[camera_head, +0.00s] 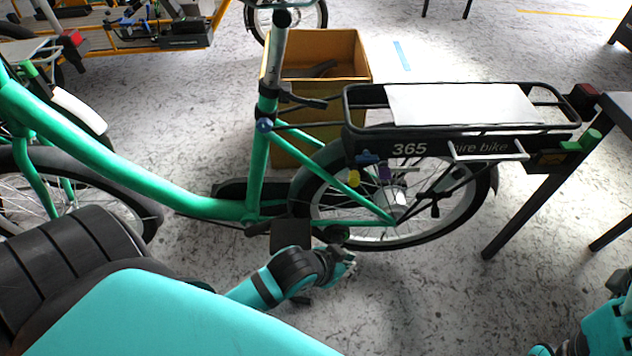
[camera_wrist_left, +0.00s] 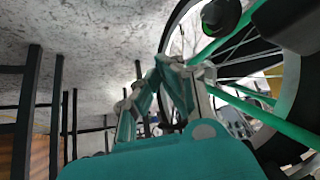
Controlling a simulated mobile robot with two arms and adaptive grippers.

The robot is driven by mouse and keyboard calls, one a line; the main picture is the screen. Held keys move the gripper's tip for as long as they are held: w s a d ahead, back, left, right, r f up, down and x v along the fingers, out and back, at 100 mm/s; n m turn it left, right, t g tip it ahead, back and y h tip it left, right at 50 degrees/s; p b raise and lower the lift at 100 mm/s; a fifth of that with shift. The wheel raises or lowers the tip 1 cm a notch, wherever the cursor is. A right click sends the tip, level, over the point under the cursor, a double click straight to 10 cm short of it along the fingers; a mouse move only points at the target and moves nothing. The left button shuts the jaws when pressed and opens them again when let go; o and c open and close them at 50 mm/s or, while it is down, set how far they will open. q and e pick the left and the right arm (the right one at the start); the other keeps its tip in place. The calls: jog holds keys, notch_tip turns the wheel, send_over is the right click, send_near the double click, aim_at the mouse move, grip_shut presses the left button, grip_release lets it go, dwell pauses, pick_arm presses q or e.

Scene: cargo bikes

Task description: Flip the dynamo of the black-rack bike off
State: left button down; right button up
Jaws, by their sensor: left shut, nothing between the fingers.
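The black-rack bike has a green frame (camera_head: 258,165) and a black rear rack (camera_head: 450,141) marked "365 hire bike", with a pale plate on top. A small blue part (camera_head: 367,158) sits under the rack's front end by the rear wheel, with a yellow part (camera_head: 353,178) and a purple part beside it. I cannot tell for certain which is the dynamo. My left gripper (camera_head: 346,260) is shut and empty, low in front of the rear wheel. In the left wrist view its fingers (camera_wrist_left: 172,75) show near the wheel and green stays (camera_wrist_left: 245,103). My right arm shows only partly at lower right.
A yellow-brown box (camera_head: 318,55) stands behind the bike. A dark table (camera_head: 560,185) stands at the right, close to the rack's end. The floor at lower middle is clear.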

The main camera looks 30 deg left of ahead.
pick_arm(q)
jog(key=s+a+f+g+y+p, duration=0.1)
jog(key=s+a+g+p, duration=0.2)
jog(key=s+p, duration=0.2)
jog(key=shift+s+a+f+n+y, duration=0.3)
jog(key=shift+s+a+f+n, duration=0.1)
jog(key=shift+s, duration=0.35)
jog(key=shift+d, duration=0.1)
